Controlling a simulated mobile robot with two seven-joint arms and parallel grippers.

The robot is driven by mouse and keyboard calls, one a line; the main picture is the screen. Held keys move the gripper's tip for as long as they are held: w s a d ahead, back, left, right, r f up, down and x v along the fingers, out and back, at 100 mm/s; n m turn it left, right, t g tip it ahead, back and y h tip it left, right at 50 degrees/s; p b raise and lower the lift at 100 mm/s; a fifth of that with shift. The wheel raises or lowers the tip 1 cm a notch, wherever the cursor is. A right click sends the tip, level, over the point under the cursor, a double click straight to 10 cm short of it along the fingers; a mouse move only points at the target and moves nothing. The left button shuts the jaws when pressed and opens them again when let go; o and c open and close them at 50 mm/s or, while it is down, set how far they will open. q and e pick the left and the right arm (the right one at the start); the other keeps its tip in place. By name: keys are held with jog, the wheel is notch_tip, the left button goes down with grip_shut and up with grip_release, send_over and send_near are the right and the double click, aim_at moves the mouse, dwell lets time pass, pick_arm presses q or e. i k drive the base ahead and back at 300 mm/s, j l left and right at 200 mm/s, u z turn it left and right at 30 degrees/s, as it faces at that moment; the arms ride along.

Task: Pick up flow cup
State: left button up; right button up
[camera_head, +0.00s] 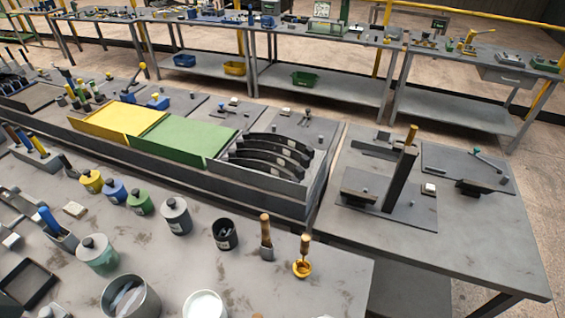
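A small brass-yellow cup (302,268) with an upright handle topped by a wooden-brown knob stands near the front right corner of the near workbench (335,290). It looks like the flow cup, though it is too small to be certain. It stands apart from the things around it. A wooden-handled brush (266,238) is just behind it to the left. Neither of my grippers is in view.
A dark open pot (225,234), a white-filled can (204,304) and a metal bucket (130,297) stand to the left. Lidded jars (176,216) line up behind. A raised rack (270,190) borders the back. Bare bench lies right of the cup.

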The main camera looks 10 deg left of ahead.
aim_at(302, 267)
jog(key=u, duration=1.25)
jog(key=z, duration=0.4)
jog(key=i+l+z, duration=0.1)
jog(key=z, duration=0.65)
jog(key=k+l+z, duration=0.1)
jog(key=k+z, duration=0.25)
jog(key=z, duration=0.15)
jog(key=k+l+z, duration=0.3)
jog(key=z, duration=0.15)
